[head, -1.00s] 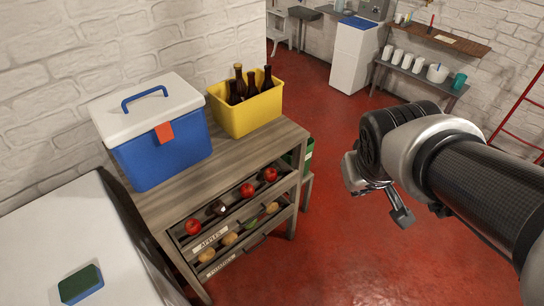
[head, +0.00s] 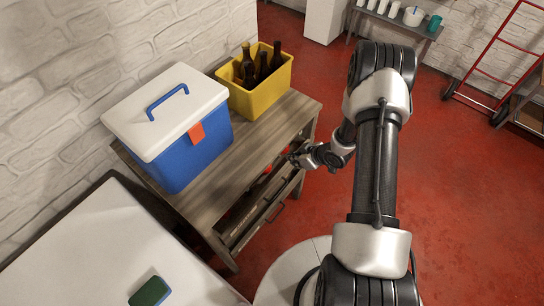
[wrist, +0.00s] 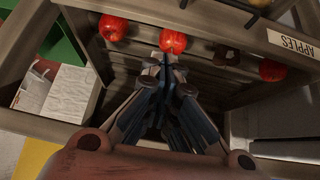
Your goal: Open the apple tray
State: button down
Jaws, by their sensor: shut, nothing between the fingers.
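The apple tray is a slatted wooden tray in the stand, with a white APPLES label (wrist: 292,43) on its front rail in the wrist view. Red apples (wrist: 113,27) lie in it, and one (wrist: 173,41) is right beside my fingertips. Another apple (wrist: 272,70) lies under the label. A dark brown lump (wrist: 226,55) sits between them. My gripper (wrist: 168,72) is shut and empty, its fingertips over the tray's opening; contact with the tray cannot be told. In the head view my gripper (head: 299,158) is at the stand's right front, and my arm hides part of the trays.
The wooden stand (head: 228,170) carries a blue cooler (head: 187,148) and a yellow crate (head: 268,98) of bottles. A white surface (head: 95,250) with a green sponge (head: 150,292) is at the left. A green box (wrist: 60,30) is beside the tray.

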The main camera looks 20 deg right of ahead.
jog(key=shift+y, duration=0.3)
jog(key=b+x, duration=0.1)
jog(key=x, duration=0.2)
jog(key=s+x, duration=0.1)
jog(key=x, duration=0.3)
jog(key=b+x, duration=0.1)
jog(key=x, duration=0.3)
jog(key=shift+s+a+f+b, duration=0.1)
jog(key=shift+a+f+b, duration=0.25)
jog(key=shift+a, duration=0.1)
